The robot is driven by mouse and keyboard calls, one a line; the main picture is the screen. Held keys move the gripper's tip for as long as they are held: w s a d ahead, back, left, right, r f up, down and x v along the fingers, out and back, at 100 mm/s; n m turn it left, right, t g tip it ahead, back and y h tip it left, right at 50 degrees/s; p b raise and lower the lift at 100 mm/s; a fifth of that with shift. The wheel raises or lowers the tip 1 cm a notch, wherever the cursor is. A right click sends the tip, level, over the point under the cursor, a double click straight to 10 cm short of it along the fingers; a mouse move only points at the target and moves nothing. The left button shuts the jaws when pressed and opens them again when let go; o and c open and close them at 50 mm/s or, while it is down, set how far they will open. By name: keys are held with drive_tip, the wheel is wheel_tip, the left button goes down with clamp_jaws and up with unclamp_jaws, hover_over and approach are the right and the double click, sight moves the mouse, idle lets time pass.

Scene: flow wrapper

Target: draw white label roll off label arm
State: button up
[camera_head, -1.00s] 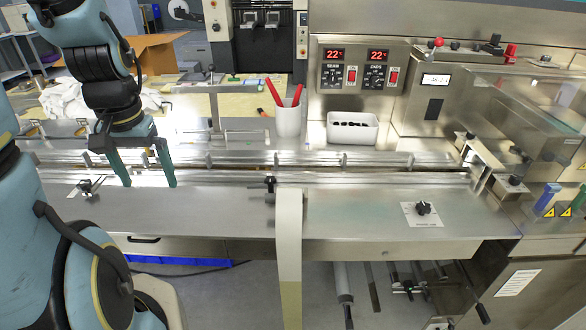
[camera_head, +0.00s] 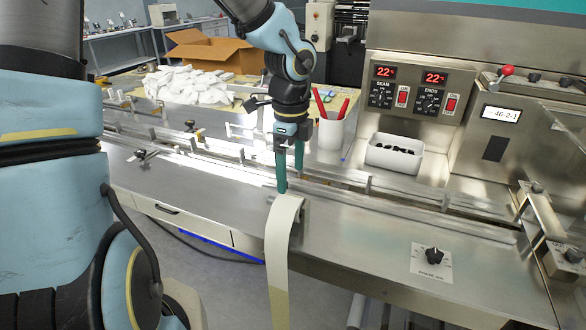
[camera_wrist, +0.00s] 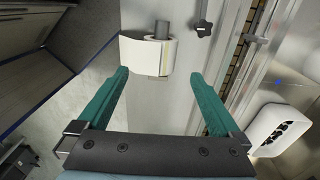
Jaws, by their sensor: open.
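The white label roll (camera_head: 287,205) sits at the front edge of the steel machine table in the head view. Its pale strip hangs down in front of the edge. In the wrist view the roll (camera_wrist: 145,57) is around a grey rod, the label arm (camera_wrist: 162,29), which sticks out past it. My gripper (camera_head: 290,188) is open and empty, fingers pointing down, close to the roll in the head view. In the wrist view the roll lies just beyond the fingertips (camera_wrist: 158,75), roughly between their lines. I cannot tell whether a finger touches it.
Metal rails (camera_head: 350,185) run along the table behind the roll. A white cup with red-handled tools (camera_head: 331,131) and a white bin of black pieces (camera_head: 394,153) stand behind them. A black knob (camera_head: 434,256) is on the table to the right.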

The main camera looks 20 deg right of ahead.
sight(271, 196)
wheel_tip(271, 196, down, 10)
drive_tip(key=shift+a+f+b, duration=0.1)
drive_tip(key=shift+f+b, duration=0.1)
drive_tip(key=shift+b, duration=0.2)
drive_tip(key=shift+c, duration=0.2)
drive_tip(key=c, duration=1.3)
drive_tip(key=shift+o, duration=0.2)
drive_tip(key=shift+r+p, duration=0.25)
drive_tip(key=shift+p, duration=0.1)
drive_tip(key=shift+w+a+p, duration=0.3)
drive_tip(key=shift+w+a, duration=0.15)
drive_tip(key=shift+w, duration=0.05)
drive_tip(key=shift+w+a+p, duration=0.7)
drive_tip(key=shift+w+a, duration=0.45)
drive_tip(key=shift+a, duration=0.15)
drive_tip(key=shift+w, duration=0.1)
